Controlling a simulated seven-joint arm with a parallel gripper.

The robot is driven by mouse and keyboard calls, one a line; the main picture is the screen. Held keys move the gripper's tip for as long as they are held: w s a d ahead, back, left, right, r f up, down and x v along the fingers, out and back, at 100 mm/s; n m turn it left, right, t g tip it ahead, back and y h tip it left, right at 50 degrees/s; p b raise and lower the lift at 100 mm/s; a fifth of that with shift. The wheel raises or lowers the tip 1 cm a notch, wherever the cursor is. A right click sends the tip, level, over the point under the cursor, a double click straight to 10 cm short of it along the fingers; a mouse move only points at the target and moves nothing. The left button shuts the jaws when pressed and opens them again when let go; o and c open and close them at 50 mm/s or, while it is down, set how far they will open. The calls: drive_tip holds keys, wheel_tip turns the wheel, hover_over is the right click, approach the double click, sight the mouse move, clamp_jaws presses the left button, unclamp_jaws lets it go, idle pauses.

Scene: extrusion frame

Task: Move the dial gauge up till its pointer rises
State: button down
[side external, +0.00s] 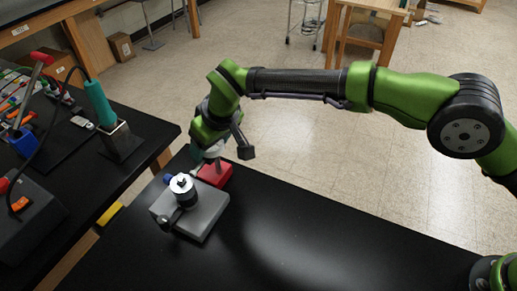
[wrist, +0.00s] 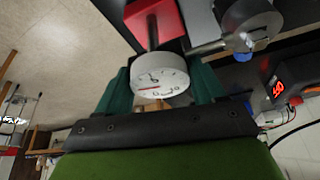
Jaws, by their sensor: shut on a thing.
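The dial gauge (wrist: 165,84) has a round white face with dark marks and a thin red line, seemingly the pointer, toward the picture's left. My gripper (wrist: 160,88) has its teal fingers on both sides of the gauge and is shut on it. In the side view the gauge (side external: 213,151) is a small white shape under my gripper (side external: 208,149), mostly hidden. A dark stem (wrist: 153,34) runs from the gauge to a red block (wrist: 166,15). In the side view the red block (side external: 217,175) sits on the black table below the gauge; whether the stem tip touches it is unclear.
A grey base (side external: 205,217) with a silver-topped post (side external: 183,186) and dark knob (side external: 168,220) stands beside the red block. A rod (wrist: 208,46) reaches from the post toward the gauge. A bench (side external: 75,165) with tools is at the left. The table's right part is clear.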

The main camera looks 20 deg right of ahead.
drive_tip(key=shift+a, duration=0.1)
idle(0.8)
drive_tip(key=shift+c, duration=0.5)
unclamp_jaws()
drive_tip(key=shift+o, duration=0.3)
drive_tip(key=shift+f, duration=0.2)
drive_tip(key=v, duration=1.7)
drive_tip(key=s+d+m+t, duration=0.1)
drive_tip(key=s+d+m, duration=0.2)
drive_tip(key=d, duration=0.9)
drive_tip(key=s+d+m+t, duration=0.1)
drive_tip(key=s+d+m, duration=0.2)
drive_tip(key=s+d, duration=0.6)
drive_tip(key=s+d+m+t, duration=0.1)
drive_tip(key=s+d+m, duration=0.3)
drive_tip(key=d, duration=1.2)
drive_tip(key=shift+s+d+f, duration=0.3)
drive_tip(key=shift+s, duration=0.95)
